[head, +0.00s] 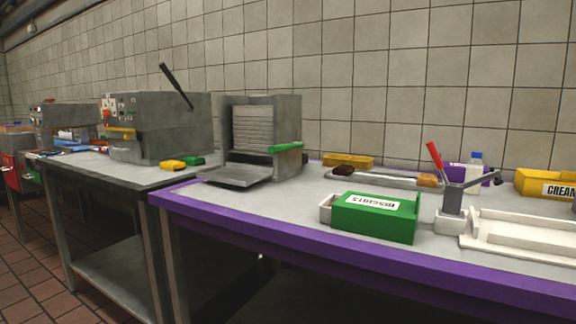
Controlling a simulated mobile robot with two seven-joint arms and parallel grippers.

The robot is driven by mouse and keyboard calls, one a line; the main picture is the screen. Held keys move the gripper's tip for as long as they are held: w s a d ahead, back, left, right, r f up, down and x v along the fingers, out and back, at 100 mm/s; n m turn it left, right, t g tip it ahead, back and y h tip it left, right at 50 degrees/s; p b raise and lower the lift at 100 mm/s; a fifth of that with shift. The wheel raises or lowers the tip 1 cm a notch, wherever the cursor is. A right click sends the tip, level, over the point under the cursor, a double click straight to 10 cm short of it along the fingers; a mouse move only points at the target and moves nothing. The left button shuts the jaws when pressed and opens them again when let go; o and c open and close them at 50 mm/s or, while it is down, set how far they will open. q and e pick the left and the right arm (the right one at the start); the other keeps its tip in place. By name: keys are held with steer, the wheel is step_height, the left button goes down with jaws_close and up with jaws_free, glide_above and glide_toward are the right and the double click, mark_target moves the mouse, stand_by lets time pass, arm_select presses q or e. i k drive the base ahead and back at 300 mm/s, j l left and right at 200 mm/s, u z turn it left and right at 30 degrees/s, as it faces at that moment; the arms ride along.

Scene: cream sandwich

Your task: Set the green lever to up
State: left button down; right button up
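A green lever (285,147) sticks out from the front right side of a grey box-shaped machine (287,112). The lever lies close to level, with a slight tilt. The machine has a stack of pale ridged slats (252,128) in its open front and a flat grey tray (237,175) at its foot. It stands on the purple-edged table. Neither of my grippers is in view.
A green biscuits box (373,217) and a red-handled press (436,155) stand on the purple-edged table (290,246). A white tray (520,235) and a yellow cream box (545,184) are at the right. A second machine (160,125) with a black lever (177,86) stands left.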

mark_target(286, 146)
steer(key=i+j+z, duration=0.25)
steer(key=i+j, duration=0.65)
steer(key=j, duration=0.1)
